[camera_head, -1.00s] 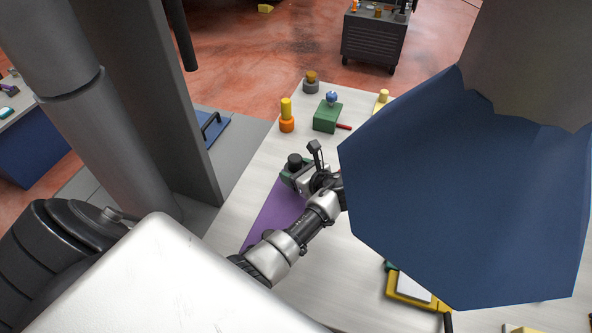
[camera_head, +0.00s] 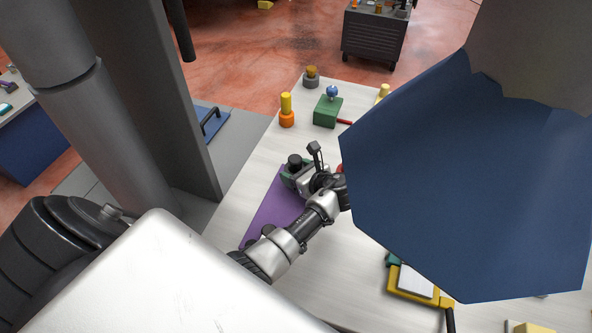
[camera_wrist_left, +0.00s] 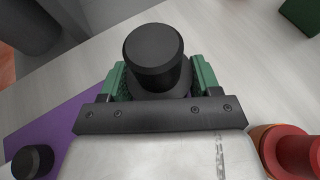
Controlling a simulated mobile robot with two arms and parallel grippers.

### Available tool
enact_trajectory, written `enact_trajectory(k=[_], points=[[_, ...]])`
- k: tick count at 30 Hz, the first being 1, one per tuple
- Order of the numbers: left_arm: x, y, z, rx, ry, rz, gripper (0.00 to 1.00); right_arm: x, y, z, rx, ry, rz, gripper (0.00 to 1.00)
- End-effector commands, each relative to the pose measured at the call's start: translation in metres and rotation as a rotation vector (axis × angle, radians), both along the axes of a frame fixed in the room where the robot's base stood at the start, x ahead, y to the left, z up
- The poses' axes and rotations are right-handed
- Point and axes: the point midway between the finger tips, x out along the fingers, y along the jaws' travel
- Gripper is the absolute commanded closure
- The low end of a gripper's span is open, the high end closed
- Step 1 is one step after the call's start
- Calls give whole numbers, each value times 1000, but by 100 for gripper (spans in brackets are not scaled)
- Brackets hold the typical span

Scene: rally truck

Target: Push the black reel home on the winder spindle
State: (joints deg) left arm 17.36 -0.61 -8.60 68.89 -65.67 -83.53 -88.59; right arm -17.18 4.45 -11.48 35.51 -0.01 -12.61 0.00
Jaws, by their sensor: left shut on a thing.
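The black reel (camera_wrist_left: 155,55) stands between the green-padded fingers of my left gripper (camera_wrist_left: 160,85) in the left wrist view. It has a round top over a wider flange. My left gripper is shut on it. In the head view the reel's dark top (camera_head: 294,160) shows at the left gripper (camera_head: 296,174), low over the far end of a purple mat. What lies under the reel is hidden. I cannot make out the winder spindle. A green block (camera_head: 326,112) with a blue ball and a red rod stands farther back. My right gripper is not in view.
An orange-and-yellow piece (camera_head: 287,112) and a grey-and-brown piece (camera_head: 311,78) stand at the table's far left edge. A purple mat (camera_head: 274,205) lies on the table. A red piece (camera_wrist_left: 298,152) stands right of the gripper. A large blue shape (camera_head: 460,190) blocks the table's right side.

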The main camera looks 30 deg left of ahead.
Motion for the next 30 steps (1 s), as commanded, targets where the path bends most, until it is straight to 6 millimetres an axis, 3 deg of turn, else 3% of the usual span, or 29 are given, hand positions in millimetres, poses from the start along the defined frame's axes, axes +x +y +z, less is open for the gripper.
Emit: enact_trajectory(k=[13,14,19,30], points=[[0,0,-12,1,-1,0,62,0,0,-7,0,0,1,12],[0,0,-10,0,-2,0,33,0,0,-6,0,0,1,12],[0,0,-10,1,-2,-1,8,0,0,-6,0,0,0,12],[-1,-7,-9,-1,-1,-1,8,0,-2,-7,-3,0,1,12]])
